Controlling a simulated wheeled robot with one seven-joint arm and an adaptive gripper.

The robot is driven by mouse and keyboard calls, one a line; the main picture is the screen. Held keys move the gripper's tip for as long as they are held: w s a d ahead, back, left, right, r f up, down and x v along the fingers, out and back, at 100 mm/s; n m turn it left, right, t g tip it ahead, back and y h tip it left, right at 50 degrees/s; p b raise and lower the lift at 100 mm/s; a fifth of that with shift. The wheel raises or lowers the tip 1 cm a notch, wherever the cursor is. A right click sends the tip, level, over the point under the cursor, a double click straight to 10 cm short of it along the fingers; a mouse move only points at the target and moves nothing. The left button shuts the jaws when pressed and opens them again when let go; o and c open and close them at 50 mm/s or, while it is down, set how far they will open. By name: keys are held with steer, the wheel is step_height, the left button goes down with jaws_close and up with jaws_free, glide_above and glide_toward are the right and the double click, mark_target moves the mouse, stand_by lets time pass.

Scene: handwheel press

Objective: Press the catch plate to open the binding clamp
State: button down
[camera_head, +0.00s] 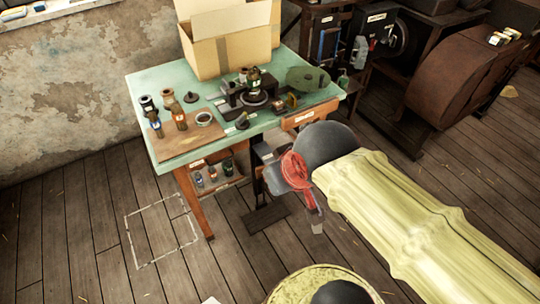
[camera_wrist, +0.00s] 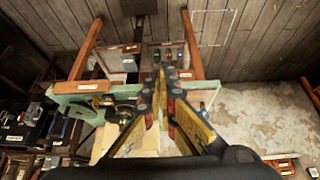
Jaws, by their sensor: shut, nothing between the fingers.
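My gripper (camera_wrist: 166,72) is shut and empty, its yellow-sided fingers meeting at the tips in front of the table's underside in the wrist view. A black device with a round base (camera_head: 255,97) stands on the green table (camera_head: 150,88). I cannot tell whether it is the binding clamp. A dark flat plate (camera_head: 265,218) lies low under the table, also at the top of the wrist view (camera_wrist: 140,6). I cannot identify the catch plate for sure.
A cardboard box (camera_head: 228,45) stands at the table's back. Several small bottles and jars (camera_head: 180,120) stand at its left. A shelf with bottles (camera_head: 212,175) and a drawer (camera_head: 308,117) are below the top. The floor at left is clear, with a marked square (camera_head: 160,228).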

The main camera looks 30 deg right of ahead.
steer(key=w+d+f+t+h+p, duration=0.1)
steer(key=w+d+f, duration=0.35)
steer(key=w, duration=0.45)
steer(key=w+d+f+n+t+p, duration=0.1)
steer(key=w+d+f+t, duration=0.15)
steer(key=w+d, duration=0.5)
steer(key=w+d+f+h+p, duration=0.1)
steer(key=w+d+f, duration=0.3)
steer(key=w, duration=0.7)
steer(key=w+d+f+t+y+p, duration=0.1)
steer(key=w+d+f+t+p, duration=0.15)
steer(key=f, duration=1.05)
steer(key=s+f+t+y+p, duration=0.1)
steer(key=s+f+t, duration=0.2)
steer(key=f, duration=0.4)
steer(key=shift+s+d+f+m+y, duration=0.2)
steer(key=shift+s+f+m+y, duration=0.15)
steer(key=shift+s, duration=0.5)
